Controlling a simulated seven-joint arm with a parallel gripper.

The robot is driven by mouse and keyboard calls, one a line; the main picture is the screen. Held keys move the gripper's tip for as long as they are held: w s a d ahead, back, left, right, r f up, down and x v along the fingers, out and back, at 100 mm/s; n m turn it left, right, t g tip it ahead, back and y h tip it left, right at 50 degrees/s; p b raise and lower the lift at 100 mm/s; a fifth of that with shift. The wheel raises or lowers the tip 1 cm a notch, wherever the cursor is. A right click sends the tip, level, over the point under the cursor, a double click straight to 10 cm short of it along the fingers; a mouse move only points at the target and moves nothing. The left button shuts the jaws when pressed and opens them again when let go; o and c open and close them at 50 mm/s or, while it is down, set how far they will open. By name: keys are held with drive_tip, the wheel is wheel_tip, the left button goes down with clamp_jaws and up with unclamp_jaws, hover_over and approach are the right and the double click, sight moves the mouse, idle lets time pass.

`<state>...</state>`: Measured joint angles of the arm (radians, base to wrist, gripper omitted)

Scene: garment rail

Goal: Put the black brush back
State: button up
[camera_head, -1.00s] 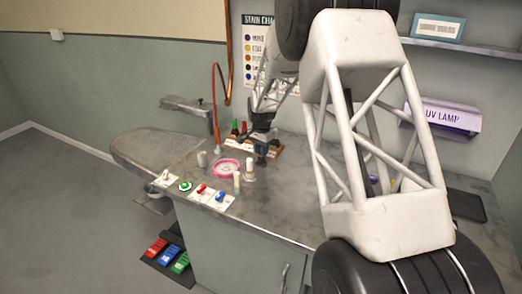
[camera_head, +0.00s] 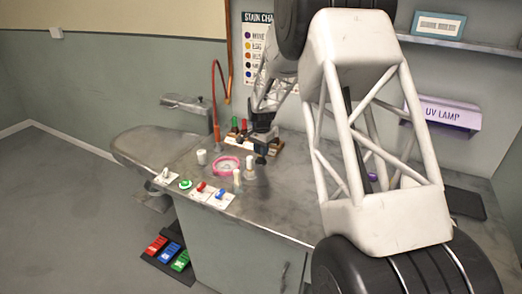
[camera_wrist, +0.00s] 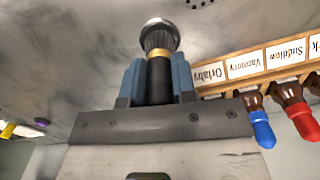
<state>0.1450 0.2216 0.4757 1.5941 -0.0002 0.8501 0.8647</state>
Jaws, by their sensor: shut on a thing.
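My gripper (camera_wrist: 158,78) is shut on the black brush (camera_wrist: 160,88), its blue-grey fingers on either side of the dark handle. The brush has a gold band and grey bristles pointing away from the wrist. In the head view my gripper (camera_head: 262,143) is small, over the bench near the rack, with a dark tip below it. The wooden rack (camera_wrist: 262,63) bears name labels, including Orlaby, Vannory and Sudlow. A blue-ended brush (camera_wrist: 261,127) and a red-ended brush (camera_wrist: 301,118) are at the rack. The held brush appears beside the Orlaby end, apart from the rack.
On the bench (camera_head: 275,205) are a pink ring-shaped dish (camera_head: 226,166), a white cup (camera_head: 201,157), pale bottles (camera_head: 250,170) and several switches (camera_head: 220,195). A red hose (camera_head: 214,90) rises behind. A purple UV lamp box (camera_head: 450,114) hangs at right.

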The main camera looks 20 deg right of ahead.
drive_tip(key=shift+f, duration=0.2)
idle(0.4)
drive_tip(key=o, duration=1.3)
drive_tip(key=shift+r, duration=0.25)
drive_tip(key=shift+r, duration=3.5)
